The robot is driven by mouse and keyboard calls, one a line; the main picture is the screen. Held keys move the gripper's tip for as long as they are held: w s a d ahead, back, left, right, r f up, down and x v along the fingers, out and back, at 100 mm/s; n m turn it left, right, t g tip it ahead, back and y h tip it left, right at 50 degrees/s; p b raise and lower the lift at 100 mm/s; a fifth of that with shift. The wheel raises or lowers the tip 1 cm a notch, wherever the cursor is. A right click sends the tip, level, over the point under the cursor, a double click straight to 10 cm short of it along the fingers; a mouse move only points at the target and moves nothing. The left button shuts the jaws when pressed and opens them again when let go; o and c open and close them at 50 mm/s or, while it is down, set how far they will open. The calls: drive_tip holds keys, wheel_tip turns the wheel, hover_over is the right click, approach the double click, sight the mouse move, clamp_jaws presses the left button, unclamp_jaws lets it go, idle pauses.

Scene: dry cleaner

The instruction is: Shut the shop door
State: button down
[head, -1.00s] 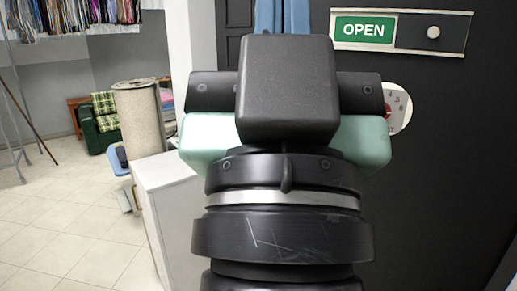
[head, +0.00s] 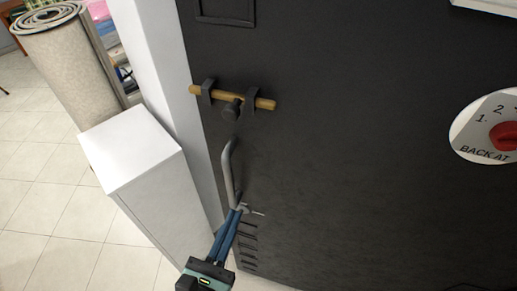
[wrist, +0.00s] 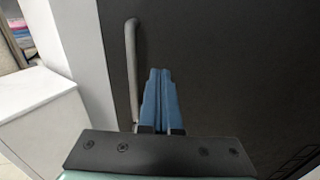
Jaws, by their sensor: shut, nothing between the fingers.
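The shop door (head: 330,150) is a dark panel that fills the middle and right of the head view. Its left edge stands beside a white post (head: 165,80); I cannot tell whether there is a gap between them. A grey bar handle (head: 228,172) is near that edge, and it also shows in the wrist view (wrist: 131,60). My gripper (head: 240,208) has blue fingers, shut and empty, by the lower end of the handle. In the wrist view my gripper (wrist: 160,75) points at the door just right of the handle; contact is unclear.
A brass bolt (head: 262,103) in black brackets is above the handle. A "BACK AT" dial (head: 488,135) is on the door at right. A white cabinet (head: 130,150) stands left of the door, with a rolled carpet (head: 72,65) behind it. Tiled floor at left is clear.

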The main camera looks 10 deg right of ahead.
drive_tip(key=p, duration=0.3)
approach(259, 159)
drive_tip(key=x, duration=0.6)
drive_tip(key=shift+w+d, duration=0.15)
drive_tip(key=shift+w, duration=0.25)
drive_tip(key=shift+w, duration=0.1)
